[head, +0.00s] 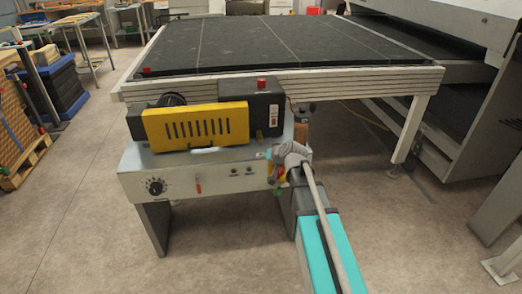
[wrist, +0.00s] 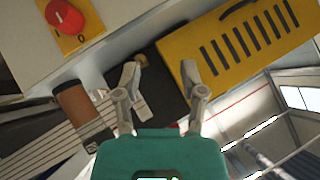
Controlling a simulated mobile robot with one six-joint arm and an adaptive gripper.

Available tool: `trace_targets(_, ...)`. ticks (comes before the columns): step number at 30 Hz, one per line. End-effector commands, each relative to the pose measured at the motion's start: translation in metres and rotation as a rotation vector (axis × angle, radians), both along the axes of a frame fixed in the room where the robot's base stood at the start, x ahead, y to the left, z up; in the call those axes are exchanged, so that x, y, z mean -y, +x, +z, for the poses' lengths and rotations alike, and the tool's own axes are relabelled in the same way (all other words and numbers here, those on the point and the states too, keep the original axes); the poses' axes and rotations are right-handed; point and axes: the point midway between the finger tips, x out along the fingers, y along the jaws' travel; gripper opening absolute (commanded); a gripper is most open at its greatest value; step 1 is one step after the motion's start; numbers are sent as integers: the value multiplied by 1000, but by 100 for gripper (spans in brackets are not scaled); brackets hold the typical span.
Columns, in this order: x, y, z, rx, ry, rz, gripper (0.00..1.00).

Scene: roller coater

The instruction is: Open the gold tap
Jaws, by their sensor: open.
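A small gold piece (wrist: 142,60), which looks like the gold tap, shows in the wrist view just beyond my left fingertip. It is small and partly hidden, so its handle position cannot be told. My gripper (wrist: 159,67) is open, with its two fingers apart and nothing between them. Behind the fingers is a dark box (wrist: 162,84). In the head view my gripper (head: 286,158) is at the right front corner of the machine, beside the grey control box (head: 215,180). The tap cannot be made out there.
A yellow slotted cover (head: 196,126) is left of my gripper in the head view. A red button (wrist: 64,16) and a brown cylinder (wrist: 76,103) are close in the wrist view. The black machine bed (head: 280,42) lies behind. Floor (head: 420,240) at right front is clear.

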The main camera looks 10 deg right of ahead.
Motion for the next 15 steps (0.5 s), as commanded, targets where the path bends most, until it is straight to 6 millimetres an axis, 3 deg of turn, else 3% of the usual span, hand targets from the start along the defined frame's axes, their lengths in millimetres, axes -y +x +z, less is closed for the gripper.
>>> trace_targets(1,5,15,-15,37,23,-23,53)
trace_targets(6,21,51,-24,159,97,-108,53)
trace_targets(15,45,85,-29,285,176,-218,53)
